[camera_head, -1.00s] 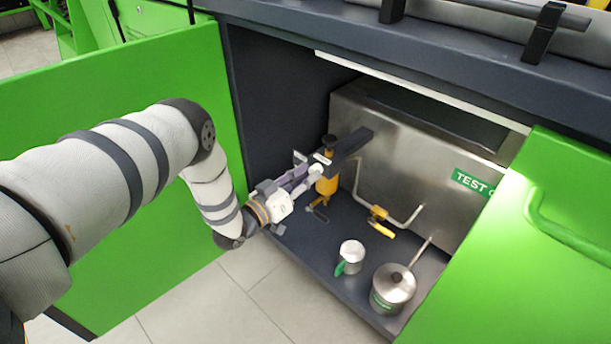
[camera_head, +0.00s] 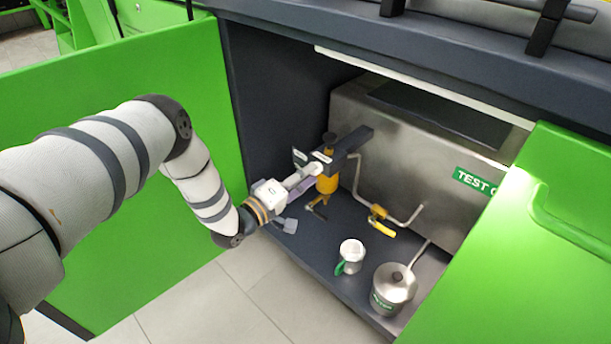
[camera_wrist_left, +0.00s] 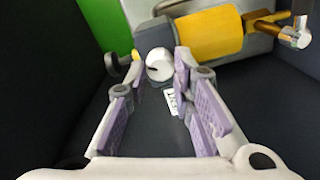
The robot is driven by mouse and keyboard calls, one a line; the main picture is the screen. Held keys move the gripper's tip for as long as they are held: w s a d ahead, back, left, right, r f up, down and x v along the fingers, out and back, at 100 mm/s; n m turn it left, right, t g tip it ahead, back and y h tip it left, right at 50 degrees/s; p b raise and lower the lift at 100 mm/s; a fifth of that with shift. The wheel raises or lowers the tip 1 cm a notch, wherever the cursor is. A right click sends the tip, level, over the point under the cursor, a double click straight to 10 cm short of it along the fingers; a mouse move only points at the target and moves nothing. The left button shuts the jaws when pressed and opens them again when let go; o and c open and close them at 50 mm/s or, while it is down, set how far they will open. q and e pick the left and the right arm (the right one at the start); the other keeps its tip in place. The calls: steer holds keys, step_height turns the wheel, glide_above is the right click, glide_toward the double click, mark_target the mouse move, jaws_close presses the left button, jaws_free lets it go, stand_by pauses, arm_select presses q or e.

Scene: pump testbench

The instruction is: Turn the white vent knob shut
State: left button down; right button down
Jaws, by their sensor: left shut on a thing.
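The white vent knob (camera_head: 316,169) sits on the yellow pump unit (camera_head: 327,184) inside the cabinet. In the left wrist view the knob (camera_wrist_left: 159,67) is a round white face with a dark mark, between my fingertips. My left gripper (camera_head: 310,172) comes in from the left and is shut on the knob, its purple pads on either side. The wrist view shows the fingers (camera_wrist_left: 159,72) still well apart, at the knob's width. The knob's far side is hidden. My right gripper is in neither view.
A yellow-handled valve (camera_head: 381,222) on a pipe stands to the right. The green door (camera_head: 120,190) is at the left, a steel tank (camera_head: 400,150) behind.

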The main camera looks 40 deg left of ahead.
arm_select(q)
steer(key=n+b, duration=0.1)
steer(key=n, duration=0.4)
steer(key=shift+s+f+n, duration=0.1)
steer(key=shift+f+n, duration=0.05)
steer(key=shift+n, duration=0.45)
steer(key=c, duration=1.4)
jaws_free()
steer(key=shift+o, duration=0.2)
steer(key=s+a, duration=0.1)
steer(key=s, duration=1.1)
